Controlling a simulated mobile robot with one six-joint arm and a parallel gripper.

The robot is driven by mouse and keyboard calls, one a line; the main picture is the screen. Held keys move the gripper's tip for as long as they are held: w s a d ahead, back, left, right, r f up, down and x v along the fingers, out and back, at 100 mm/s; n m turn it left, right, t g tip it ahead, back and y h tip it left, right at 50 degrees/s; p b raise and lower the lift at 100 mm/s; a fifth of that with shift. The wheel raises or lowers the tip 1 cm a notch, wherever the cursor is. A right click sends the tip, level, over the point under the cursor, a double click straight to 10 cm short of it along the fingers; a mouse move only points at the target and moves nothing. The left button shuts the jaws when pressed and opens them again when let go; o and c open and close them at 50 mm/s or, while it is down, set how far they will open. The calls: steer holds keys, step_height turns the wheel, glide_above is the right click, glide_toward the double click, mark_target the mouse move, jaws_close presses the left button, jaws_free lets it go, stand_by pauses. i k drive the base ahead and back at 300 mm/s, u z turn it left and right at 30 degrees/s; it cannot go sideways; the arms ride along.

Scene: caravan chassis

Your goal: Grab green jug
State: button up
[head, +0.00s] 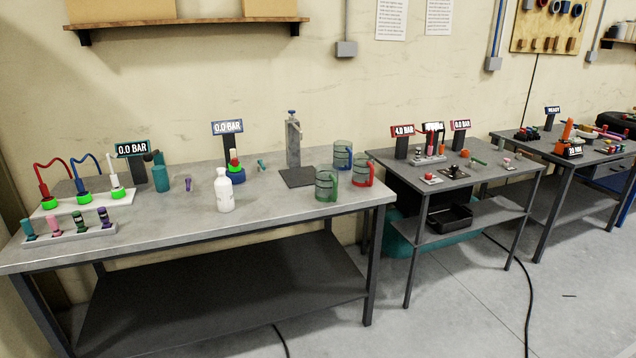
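The green jug (326,186) stands upright near the right front part of the long grey workbench (270,207). It is see-through, with green at its base. A similar jug with blue parts (342,155) stands behind it. One with a red handle and base (362,170) stands to its right, close by. My gripper is not in view.
A white bottle (224,192) stands left of the jugs. Behind it is a pump-like device (293,142) on a dark plate. The bench front between bottle and jugs is clear. Two more tables stand right.

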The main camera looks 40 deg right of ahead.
mark_target(326, 175)
steer(key=u, duration=0.1)
steer(key=i, duration=0.85)
steer(key=u, duration=0.35)
